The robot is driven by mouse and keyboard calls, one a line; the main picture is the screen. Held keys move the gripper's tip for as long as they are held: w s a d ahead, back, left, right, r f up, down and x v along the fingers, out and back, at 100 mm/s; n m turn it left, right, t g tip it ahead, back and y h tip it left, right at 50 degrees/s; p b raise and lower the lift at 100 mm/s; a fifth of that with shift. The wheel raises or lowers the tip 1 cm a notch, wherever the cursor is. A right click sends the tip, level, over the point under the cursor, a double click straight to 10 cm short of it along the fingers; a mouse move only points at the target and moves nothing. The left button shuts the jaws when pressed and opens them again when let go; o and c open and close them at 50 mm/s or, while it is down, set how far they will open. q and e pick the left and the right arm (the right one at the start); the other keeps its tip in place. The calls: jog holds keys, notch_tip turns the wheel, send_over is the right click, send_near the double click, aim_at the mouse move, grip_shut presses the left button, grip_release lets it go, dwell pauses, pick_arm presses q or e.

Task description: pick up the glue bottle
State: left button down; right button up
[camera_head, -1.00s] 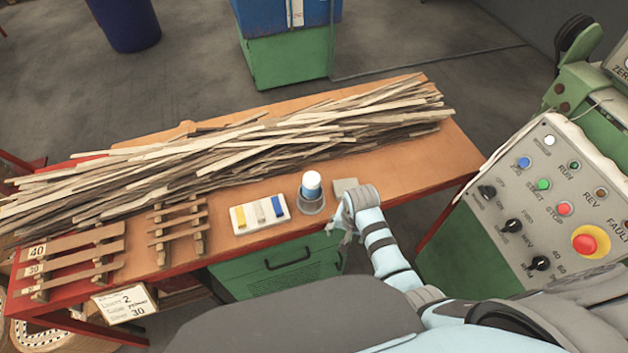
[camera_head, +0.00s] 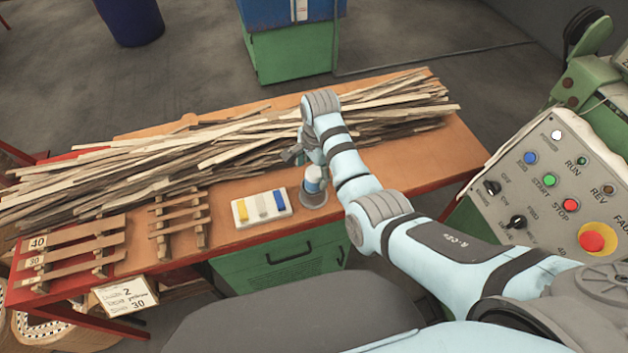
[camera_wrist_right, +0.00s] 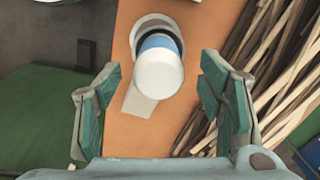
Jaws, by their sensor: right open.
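The glue bottle (camera_head: 313,180) is white and blue and stands upright in a grey round holder (camera_head: 313,197) near the front edge of the workbench. In the right wrist view the bottle (camera_wrist_right: 157,70) shows from above, white end toward the camera, beyond and between the fingers. My right gripper (camera_head: 298,155) is beside and above the bottle in the head view, partly hidden by its own arm. In the right wrist view my right gripper (camera_wrist_right: 160,105) is open, with green pads on both sides and nothing held. My left gripper is not in view.
A pile of wooden strips (camera_head: 230,150) lies along the back of the orange bench (camera_head: 440,165). A white tray (camera_head: 262,208) with yellow, white and blue pieces is left of the holder. Wooden racks (camera_head: 75,245) stand at the left. A control panel (camera_head: 555,190) is at the right.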

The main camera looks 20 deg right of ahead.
notch_tip(320, 180, down, 4)
jog(key=shift+w+d+r+b, duration=0.1)
jog(key=shift+w+r+b, duration=0.1)
jog(key=shift+b, duration=0.15)
jog(key=shift+r, duration=0.1)
jog(key=c, duration=1.3)
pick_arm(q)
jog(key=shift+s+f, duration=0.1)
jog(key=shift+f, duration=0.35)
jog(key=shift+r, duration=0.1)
pick_arm(e)
jog(key=shift+r, duration=0.1)
